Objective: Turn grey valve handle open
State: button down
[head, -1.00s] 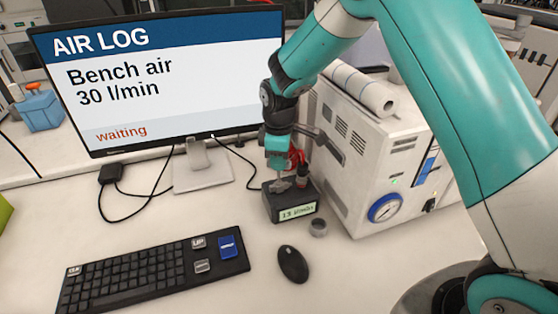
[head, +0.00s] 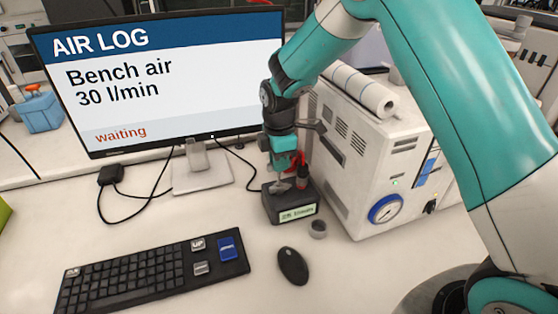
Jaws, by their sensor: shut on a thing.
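The grey valve handle (head: 281,186) sits on top of a small black box (head: 284,206) with a lit flow display. The display shows a reading in l/min, too small to read surely. My gripper (head: 287,176) points down from above and is shut on the grey handle. The fingers hide part of the handle. The monitor (head: 150,80) reads "AIR LOG, Bench air 30 l/min" with "waiting" below.
A white instrument with a blue-ringed gauge (head: 385,208) stands close right of the box. A red-handled fitting (head: 303,178) rises beside the gripper.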

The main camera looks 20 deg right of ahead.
jog(key=shift+w+r, duration=0.1)
jog(key=c, duration=1.1)
grip_release()
jog(key=shift+c, duration=0.2)
notch_tip(320, 180, up, 17)
jog(key=b, duration=0.3)
jog(key=shift+r, duration=0.2)
jog(key=s+a+f+m+y, duration=0.1)
jog(key=s+m, duration=0.4)
jog(key=s, duration=1)
jog(key=s+a+f+m+y, duration=0.1)
jog(key=s+a+m+y, duration=0.2)
jog(key=s, duration=1.2)
jog(key=m, duration=0.3)
jog(key=shift+s+a+f, duration=0.2)
jog(key=shift+f, duration=0.1)
